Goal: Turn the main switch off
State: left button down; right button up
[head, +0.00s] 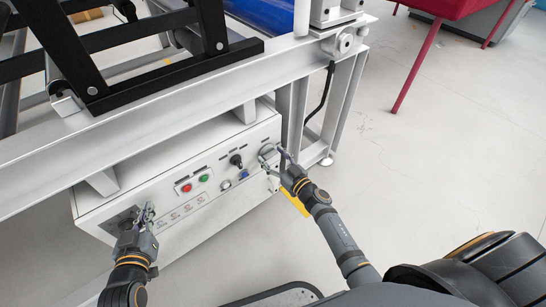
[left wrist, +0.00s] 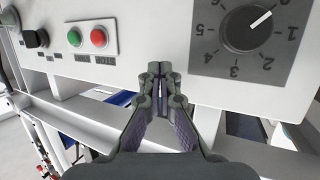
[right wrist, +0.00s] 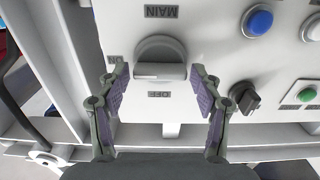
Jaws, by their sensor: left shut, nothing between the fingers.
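The main switch (right wrist: 160,58) is a grey rotary knob with a raised bar, below the upside-down MAIN label in the right wrist view. An OFF label (right wrist: 158,94) sits under it and an ON label, partly covered, at its left. The bar lies crosswise, one end towards ON. In the head view the switch (head: 266,149) is at the panel's right end. My right gripper (right wrist: 160,88) is open, its fingers either side of the knob; I cannot tell whether they touch it. My left gripper (left wrist: 161,76) is shut and empty, in front of the panel's left end.
The control box (head: 95,194) hangs under a grey machine frame (head: 180,95). Its panel bears a numbered dial (left wrist: 250,26), red (left wrist: 98,37) and green (left wrist: 74,39) buttons, a black selector (right wrist: 243,97) and a blue button (right wrist: 258,22). Open floor (head: 420,150) lies at right.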

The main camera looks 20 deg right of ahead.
jog(key=c, duration=0.8)
